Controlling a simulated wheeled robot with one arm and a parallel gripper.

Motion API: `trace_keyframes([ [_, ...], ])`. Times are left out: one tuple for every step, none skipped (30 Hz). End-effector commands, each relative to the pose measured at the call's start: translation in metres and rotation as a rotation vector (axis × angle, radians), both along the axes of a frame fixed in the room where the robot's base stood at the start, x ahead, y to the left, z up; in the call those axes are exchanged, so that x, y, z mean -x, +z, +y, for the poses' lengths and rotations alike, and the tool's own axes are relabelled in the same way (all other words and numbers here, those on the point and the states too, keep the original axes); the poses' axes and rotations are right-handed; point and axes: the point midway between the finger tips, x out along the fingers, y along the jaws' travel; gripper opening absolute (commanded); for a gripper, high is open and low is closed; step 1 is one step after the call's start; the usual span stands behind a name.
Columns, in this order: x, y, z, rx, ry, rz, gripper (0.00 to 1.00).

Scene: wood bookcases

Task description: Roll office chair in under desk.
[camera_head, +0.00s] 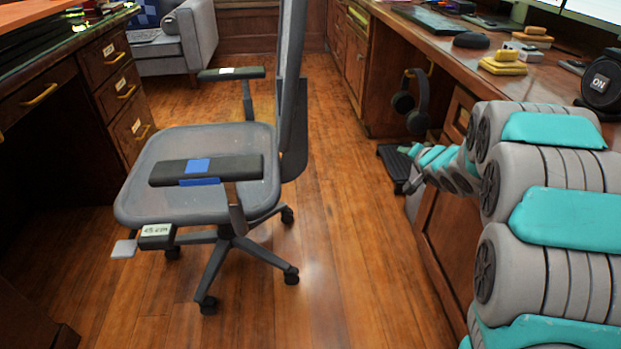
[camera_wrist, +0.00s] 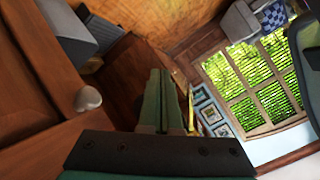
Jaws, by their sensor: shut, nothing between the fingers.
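The grey office chair (camera_head: 205,165) stands upright on the wood floor in the head view. Its seat faces left and its backrest (camera_head: 290,90) is on the right. The dark wood desk (camera_head: 38,92) is to its left, with a dark open space beneath. The chair seat is in front of the drawers, and the chair is out on the floor. My gripper (camera_head: 410,180) is well to the right of the chair, beside the right-hand counter, and apart from the chair. In the wrist view its fingers (camera_wrist: 161,75) are together and empty.
A wood counter (camera_head: 440,37) runs along the right, with black headphones (camera_head: 411,100) hanging at its side. A grey armchair (camera_head: 176,45) stands at the back left. Bare floor (camera_head: 345,235) lies between chair and counter. The wrist view shows a pale knob (camera_wrist: 88,98) close at left.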

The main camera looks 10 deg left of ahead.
Motion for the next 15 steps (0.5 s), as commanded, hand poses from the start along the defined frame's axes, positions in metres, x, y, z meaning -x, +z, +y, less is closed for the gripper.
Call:
trace_keyframes([
  [-0.008,-0.023,0.013,-0.074,0.041,-0.007,0.0],
  [-0.011,-0.03,0.022,-0.123,0.068,-0.012,0.0],
  [-0.014,-0.039,0.035,-0.19,0.105,-0.014,0.0],
  [-0.015,-0.044,0.045,-0.241,0.134,-0.018,0.0],
  [-0.016,-0.05,0.054,-0.287,0.162,-0.016,0.0],
  [-0.015,-0.058,0.065,-0.354,0.2,-0.011,0.0],
  [-0.014,-0.064,0.074,-0.404,0.228,-0.006,0.0],
  [-0.012,-0.068,0.082,-0.452,0.256,0.001,0.0],
  [-0.009,-0.075,0.093,-0.516,0.294,0.014,0.0],
  [-0.005,-0.082,0.099,-0.562,0.319,0.027,0.0],
  [-0.002,-0.085,0.106,-0.609,0.345,0.039,0.0],
  [0.004,-0.091,0.114,-0.665,0.377,0.057,0.0],
  [0.007,-0.093,0.119,-0.705,0.4,0.069,0.0],
  [0.011,-0.097,0.124,-0.74,0.421,0.082,0.0],
  [0.015,-0.1,0.129,-0.781,0.443,0.098,0.0],
])
